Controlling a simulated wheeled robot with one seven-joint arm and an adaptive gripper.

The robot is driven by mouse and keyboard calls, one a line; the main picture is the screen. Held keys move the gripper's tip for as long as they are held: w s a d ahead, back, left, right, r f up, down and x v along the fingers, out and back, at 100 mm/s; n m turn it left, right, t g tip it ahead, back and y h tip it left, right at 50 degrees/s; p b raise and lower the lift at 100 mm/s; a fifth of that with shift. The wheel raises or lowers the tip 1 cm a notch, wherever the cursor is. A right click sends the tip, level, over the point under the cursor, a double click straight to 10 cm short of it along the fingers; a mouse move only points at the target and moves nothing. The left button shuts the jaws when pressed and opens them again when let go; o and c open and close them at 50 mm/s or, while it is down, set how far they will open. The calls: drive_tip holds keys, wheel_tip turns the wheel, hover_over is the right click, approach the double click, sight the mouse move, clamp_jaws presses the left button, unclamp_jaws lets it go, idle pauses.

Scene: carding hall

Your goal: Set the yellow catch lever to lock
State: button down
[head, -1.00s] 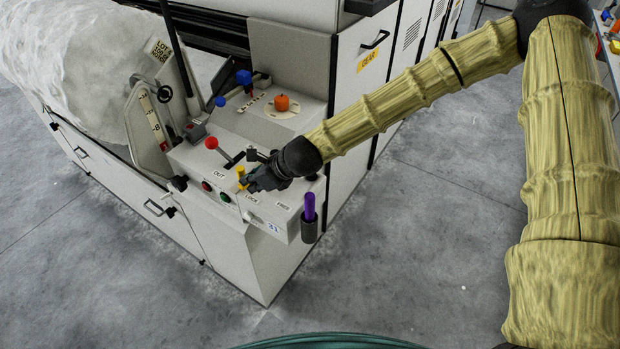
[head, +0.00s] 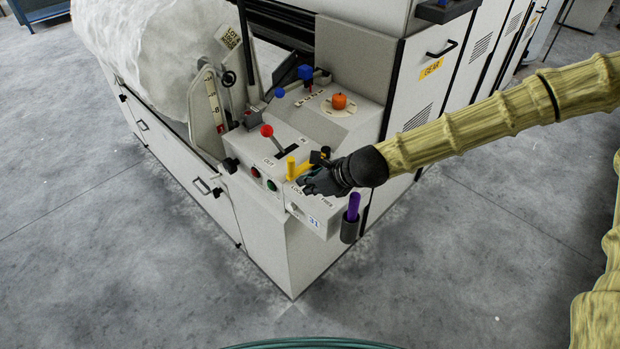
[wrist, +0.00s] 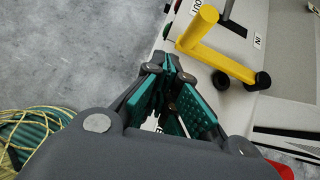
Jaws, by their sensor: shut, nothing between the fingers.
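The yellow catch lever (head: 303,170) is on the control panel of the machine. Its upright round grip stands at the left end, on the LOCK label (head: 297,190) side. Its flat arm runs right to a black pivot. In the wrist view the yellow lever (wrist: 215,58) is beyond and to the right of my fingers. My gripper (head: 307,184) is shut and empty, just in front of the lever, over the panel between LOCK and the FREE label (head: 328,203). In the wrist view my gripper's fingertips (wrist: 172,64) are together, apart from the yellow grip.
A red-knobbed lever (head: 267,131) stands behind left, near OUT and IN labels. Red and green buttons (head: 271,185) are at the left front. An orange knob (head: 339,101) and blue knobs sit further back. A purple rod (head: 353,207) stands in a holder at the right corner.

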drive_tip(key=s+a+b+v, duration=0.1)
drive_tip(key=v, duration=0.8)
drive_tip(key=shift+s+a+r, duration=0.3)
idle(0.4)
drive_tip(key=s+d+f+n+g+h, duration=0.25)
drive_tip(key=s+f+n, duration=0.35)
drive_tip(key=f, duration=0.5)
drive_tip(key=s+d+f+n+g+h, duration=0.1)
drive_tip(key=s+d+f+n, duration=0.35)
drive_tip(key=f, duration=0.75)
drive_tip(key=s+d+f+n+h, duration=0.1)
drive_tip(key=s+d+f+n, duration=0.2)
drive_tip(key=s+f+n, duration=0.1)
drive_tip(key=s+d+f+n+g+h, duration=0.1)
drive_tip(key=s+d+f+n, duration=0.3)
drive_tip(key=s, duration=0.5)
drive_tip(key=s+d+f+n+g+h, duration=0.1)
drive_tip(key=s+d+f+n, duration=0.2)
drive_tip(key=s+n, duration=0.3)
drive_tip(key=shift+s+d+f+n, duration=0.2)
drive_tip(key=shift+d+f+n, duration=0.15)
drive_tip(key=shift+f, duration=0.2)
